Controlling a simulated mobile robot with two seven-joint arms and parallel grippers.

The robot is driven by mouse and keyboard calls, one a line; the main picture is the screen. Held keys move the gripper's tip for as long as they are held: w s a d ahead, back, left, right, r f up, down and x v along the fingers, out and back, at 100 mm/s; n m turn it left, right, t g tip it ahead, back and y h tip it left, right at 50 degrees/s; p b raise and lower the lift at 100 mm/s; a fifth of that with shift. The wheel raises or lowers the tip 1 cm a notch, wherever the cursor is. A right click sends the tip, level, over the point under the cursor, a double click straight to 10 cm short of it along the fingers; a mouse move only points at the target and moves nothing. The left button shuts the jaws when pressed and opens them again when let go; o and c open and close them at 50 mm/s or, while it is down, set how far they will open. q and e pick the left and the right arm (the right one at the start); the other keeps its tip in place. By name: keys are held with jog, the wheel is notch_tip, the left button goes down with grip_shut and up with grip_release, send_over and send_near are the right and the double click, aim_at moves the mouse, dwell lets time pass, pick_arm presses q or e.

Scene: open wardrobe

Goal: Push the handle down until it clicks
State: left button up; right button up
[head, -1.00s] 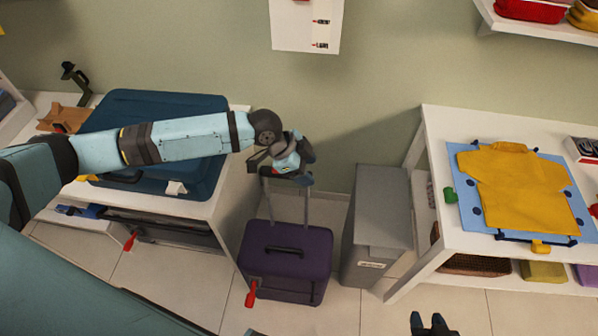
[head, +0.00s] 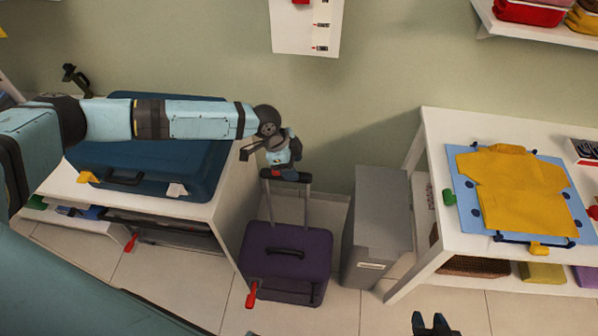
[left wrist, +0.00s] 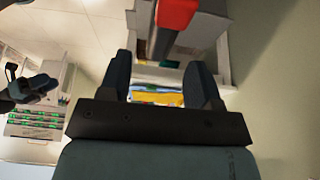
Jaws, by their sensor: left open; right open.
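The purple suitcase (head: 285,262) stands upright on the floor, its two-rod pull handle (head: 292,176) extended, with a dark crossbar on top. My left gripper (head: 270,152) is just above and behind the crossbar in the head view; whether it touches cannot be told. In the left wrist view its two fingers (left wrist: 161,80) are apart with nothing held between them. A red block on a dark bar (left wrist: 176,18) shows beyond the fingers there; I cannot tell for sure what it belongs to. My right gripper (head: 432,324) shows only its dark fingertips at the bottom edge, away from the suitcase.
A blue suitcase (head: 150,160) lies on a white bench (head: 222,205) left of the purple one. A grey bin (head: 378,225) stands close on its right. A white table (head: 430,150) with a folded yellow shirt (head: 520,190) is further right. Floor shows in front.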

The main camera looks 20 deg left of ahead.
pick_arm(q)
jog(key=shift+x, duration=2.2)
jog(key=shift+c, duration=0.2)
pick_arm(e)
jog(key=shift+s+r, duration=0.1)
